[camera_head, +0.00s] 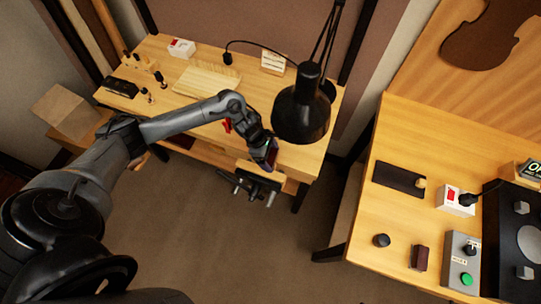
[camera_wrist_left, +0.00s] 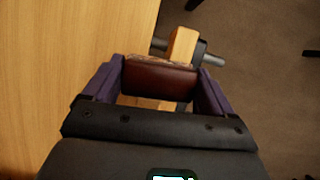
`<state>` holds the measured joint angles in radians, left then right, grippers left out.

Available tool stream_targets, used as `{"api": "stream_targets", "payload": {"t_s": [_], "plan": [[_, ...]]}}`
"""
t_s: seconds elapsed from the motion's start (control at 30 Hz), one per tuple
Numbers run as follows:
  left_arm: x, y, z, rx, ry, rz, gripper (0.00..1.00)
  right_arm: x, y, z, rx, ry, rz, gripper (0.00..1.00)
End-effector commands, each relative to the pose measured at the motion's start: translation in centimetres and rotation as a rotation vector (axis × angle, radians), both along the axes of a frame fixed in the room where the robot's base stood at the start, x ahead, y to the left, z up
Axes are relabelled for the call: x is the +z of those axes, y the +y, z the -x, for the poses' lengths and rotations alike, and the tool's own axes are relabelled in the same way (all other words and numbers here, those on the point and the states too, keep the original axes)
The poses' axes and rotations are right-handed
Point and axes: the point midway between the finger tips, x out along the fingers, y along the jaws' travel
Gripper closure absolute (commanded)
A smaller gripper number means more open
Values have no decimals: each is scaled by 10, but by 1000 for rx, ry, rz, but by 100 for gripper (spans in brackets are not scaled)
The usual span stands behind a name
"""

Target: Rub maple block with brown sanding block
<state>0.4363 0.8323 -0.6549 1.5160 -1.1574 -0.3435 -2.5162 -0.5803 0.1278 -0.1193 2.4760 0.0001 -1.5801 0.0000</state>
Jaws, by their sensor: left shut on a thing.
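My left gripper (camera_head: 268,153) is at the front edge of the left bench, just above the vise. In the left wrist view its purple fingers (camera_wrist_left: 160,88) are shut on the brown sanding block (camera_wrist_left: 160,80), a dark reddish-brown block with a paler rough edge. A pale wooden piece (camera_wrist_left: 183,45), which looks like the maple block, stands at the vise just beyond the held block. In the head view this piece (camera_head: 257,172) is partly behind the gripper. I cannot tell whether the two touch. My right gripper is not in view.
The vise (camera_head: 250,187) sticks out from the bench edge. A black lamp (camera_head: 301,110) hangs close to the gripper's right. A pale slatted board (camera_head: 207,80) lies on the left bench (camera_head: 155,50). Another dark red block (camera_head: 420,257) lies on the right table (camera_head: 385,225).

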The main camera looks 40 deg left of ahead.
Motion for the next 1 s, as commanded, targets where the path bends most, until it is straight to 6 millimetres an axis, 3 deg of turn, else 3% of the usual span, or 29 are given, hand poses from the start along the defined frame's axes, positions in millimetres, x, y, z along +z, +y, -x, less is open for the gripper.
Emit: {"api": "stream_targets", "payload": {"t_s": [0.03, 0.6, 1.0], "plan": [[21, 2, -2, -2, -9, -2, 44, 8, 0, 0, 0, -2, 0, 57], [70, 5, 1, 7, -6, -2, 44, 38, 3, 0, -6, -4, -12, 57], [77, 6, 1, 10, -5, -1, 44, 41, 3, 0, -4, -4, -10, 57]]}}
